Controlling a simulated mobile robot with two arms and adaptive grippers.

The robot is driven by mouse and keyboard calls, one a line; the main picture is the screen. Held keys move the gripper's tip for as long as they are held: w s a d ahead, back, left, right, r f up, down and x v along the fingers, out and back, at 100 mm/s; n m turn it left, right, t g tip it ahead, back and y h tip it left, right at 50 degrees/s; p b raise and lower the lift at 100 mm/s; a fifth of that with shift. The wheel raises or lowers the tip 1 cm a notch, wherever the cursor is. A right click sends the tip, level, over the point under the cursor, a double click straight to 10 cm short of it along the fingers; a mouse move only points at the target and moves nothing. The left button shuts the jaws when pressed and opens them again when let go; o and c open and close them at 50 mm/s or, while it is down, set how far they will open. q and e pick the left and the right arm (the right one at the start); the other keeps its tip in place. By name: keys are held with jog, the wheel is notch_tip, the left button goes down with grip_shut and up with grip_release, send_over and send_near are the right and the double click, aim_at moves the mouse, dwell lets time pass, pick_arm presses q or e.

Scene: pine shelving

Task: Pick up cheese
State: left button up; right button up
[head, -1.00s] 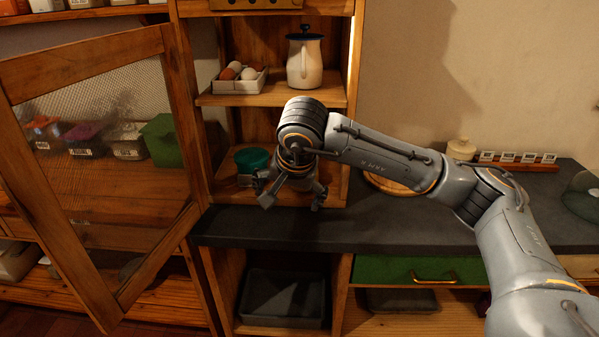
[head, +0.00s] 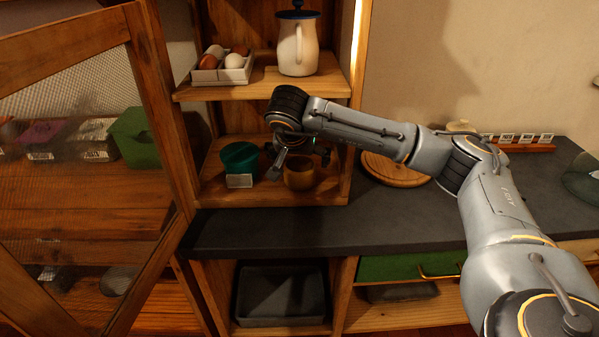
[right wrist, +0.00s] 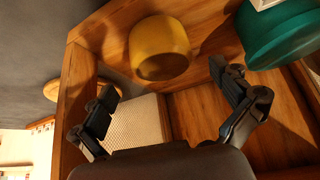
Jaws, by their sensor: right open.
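I cannot surely make out any cheese in these views. A rounded yellow-brown, cup-like piece (head: 299,176) stands on the lower shelf; in the right wrist view (right wrist: 160,45) it lies just beyond the gap between the fingers. A teal container (head: 240,157) with a pale label stands left of it and shows at the upper right of the wrist view (right wrist: 283,35). My right gripper (right wrist: 163,80) is open and empty, its fingers apart and touching neither piece as far as I can tell. My arm partly hides the gripper in the head view. My left gripper is out of view.
The upper shelf (head: 268,90) above my gripper holds an egg box (head: 222,66) and a white jug (head: 298,48). An open mesh cabinet door (head: 158,110) stands at left. The dark countertop (head: 400,222) holds a round wooden board (head: 393,172).

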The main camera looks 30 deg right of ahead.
aim_at(299, 165)
jog(key=x, duration=0.2)
jog(key=shift+w+f+p, duration=0.1)
jog(key=shift+f+p, duration=0.25)
jog(key=shift+p, duration=0.05)
jog(key=shift+x, duration=1.15)
jog(key=shift+w+f, duration=0.15)
jog(key=shift+f, duration=0.05)
jog(key=shift+c, duration=1.1)
jog(key=c, duration=1.1)
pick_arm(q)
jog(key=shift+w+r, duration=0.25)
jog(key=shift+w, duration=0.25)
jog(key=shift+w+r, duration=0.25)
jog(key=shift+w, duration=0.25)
pick_arm(e)
jog(key=shift+r, duration=0.1)
jog(key=shift+c, duration=0.6)
